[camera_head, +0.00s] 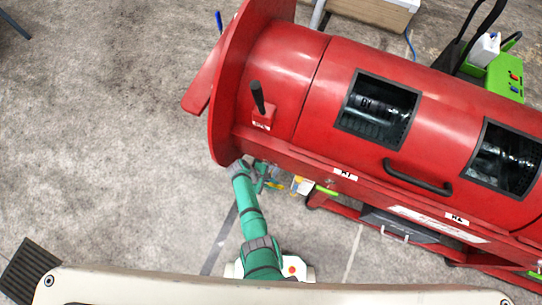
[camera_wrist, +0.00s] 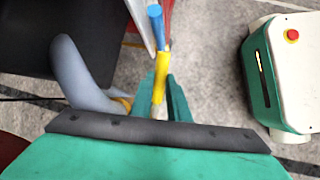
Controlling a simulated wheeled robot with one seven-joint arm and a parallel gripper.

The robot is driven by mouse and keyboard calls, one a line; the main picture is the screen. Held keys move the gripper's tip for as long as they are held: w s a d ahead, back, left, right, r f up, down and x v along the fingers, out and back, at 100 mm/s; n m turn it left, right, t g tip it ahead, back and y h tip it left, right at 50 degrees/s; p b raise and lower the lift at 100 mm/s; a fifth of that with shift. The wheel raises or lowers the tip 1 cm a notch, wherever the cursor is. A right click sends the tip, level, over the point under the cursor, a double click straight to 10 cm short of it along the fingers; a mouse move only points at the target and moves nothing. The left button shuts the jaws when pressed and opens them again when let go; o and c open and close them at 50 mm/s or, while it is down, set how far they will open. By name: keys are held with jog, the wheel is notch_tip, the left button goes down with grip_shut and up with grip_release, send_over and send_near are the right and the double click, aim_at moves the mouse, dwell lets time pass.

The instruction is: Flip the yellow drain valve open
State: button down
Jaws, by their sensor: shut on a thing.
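The yellow drain valve lever (camera_wrist: 162,72) stands between my fingers in the wrist view. My gripper (camera_wrist: 160,88) has its green fingers closed on it, one on each side. The lever's lower end is hidden between the fingers. In the head view my gripper (camera_head: 262,178) is below the left end of the red drum machine, and only a small patch of yellow (camera_head: 275,184) shows beside it. The frames do not clearly show how far the lever is turned.
A grey curved pipe (camera_wrist: 78,72) is close on the left. The red drum machine (camera_head: 300,85) overhangs my gripper, with a black handle (camera_head: 417,177) along its side. The concrete floor (camera_head: 110,130) at left is clear.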

jog(key=shift+s+d, duration=0.1)
jog(key=shift+d, duration=0.25)
jog(key=c, duration=1.7)
grip_release()
jog(key=shift+a, duration=0.15)
jog(key=shift+a+r, duration=0.1)
